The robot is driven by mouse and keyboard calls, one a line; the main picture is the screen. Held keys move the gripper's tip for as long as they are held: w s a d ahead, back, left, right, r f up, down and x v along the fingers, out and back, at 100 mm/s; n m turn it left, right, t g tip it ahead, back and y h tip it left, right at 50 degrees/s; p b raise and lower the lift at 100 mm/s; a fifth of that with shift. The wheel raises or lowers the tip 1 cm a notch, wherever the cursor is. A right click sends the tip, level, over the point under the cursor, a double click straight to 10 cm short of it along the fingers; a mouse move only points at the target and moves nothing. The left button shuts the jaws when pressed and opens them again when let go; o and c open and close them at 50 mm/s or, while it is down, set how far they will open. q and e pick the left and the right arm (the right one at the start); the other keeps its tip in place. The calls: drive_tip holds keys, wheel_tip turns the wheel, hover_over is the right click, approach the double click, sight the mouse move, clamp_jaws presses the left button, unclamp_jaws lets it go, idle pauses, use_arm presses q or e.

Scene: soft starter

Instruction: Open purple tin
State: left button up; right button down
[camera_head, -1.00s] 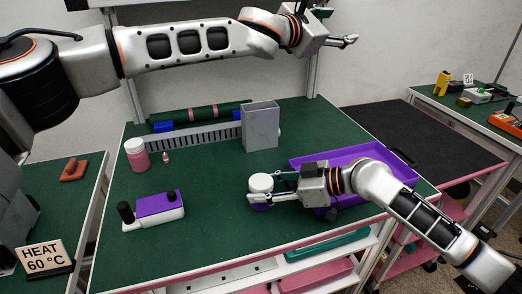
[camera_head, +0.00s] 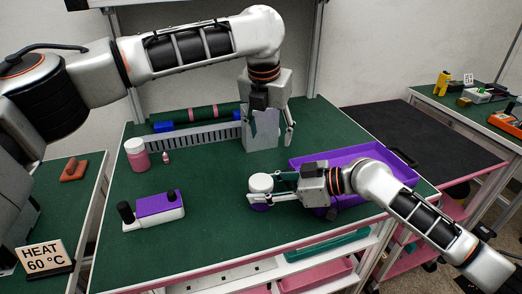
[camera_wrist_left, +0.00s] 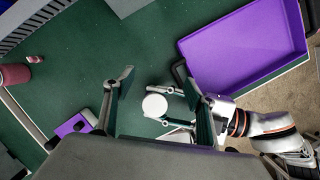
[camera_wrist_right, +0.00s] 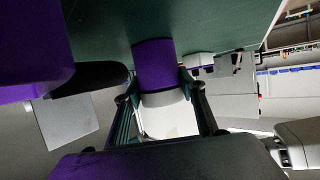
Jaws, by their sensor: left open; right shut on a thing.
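The purple tin (camera_head: 259,204) with a white lid (camera_head: 261,183) stands upright near the front middle of the green table. My right gripper (camera_head: 255,198) reaches in from the right and is shut on the tin's side. In the right wrist view the tin's purple body (camera_wrist_right: 153,65) and white lid (camera_wrist_right: 168,116) show between the fingers. My left gripper (camera_head: 268,133) is open and empty, pointing down above and behind the tin, in front of the grey box. In the left wrist view the white lid (camera_wrist_left: 154,105) lies between and beyond the open fingers.
A purple tray (camera_head: 310,160) lies to the right, partly behind my right arm. A grey box (camera_head: 262,140) stands behind. A pink jar with white lid (camera_head: 137,155) and a purple-white device (camera_head: 158,208) stand left. The table between device and tin is clear.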

sight(261, 180)
use_arm(q)
drive_tip(key=s+g, duration=0.1)
drive_tip(key=s, duration=0.1)
drive_tip(key=s+a+g, duration=0.1)
drive_tip(key=s, duration=0.1)
drive_tip(key=s+a+f+m+g+y, duration=0.1)
drive_tip(key=s, duration=0.1)
drive_tip(key=shift+s, duration=0.4)
drive_tip(key=shift+f, duration=3.95)
drive_tip(key=shift+c, duration=0.5)
drive_tip(key=c, duration=1.1)
drive_tip(key=shift+o, duration=0.2)
drive_tip(key=n, duration=0.4)
drive_tip(key=o, duration=1.2)
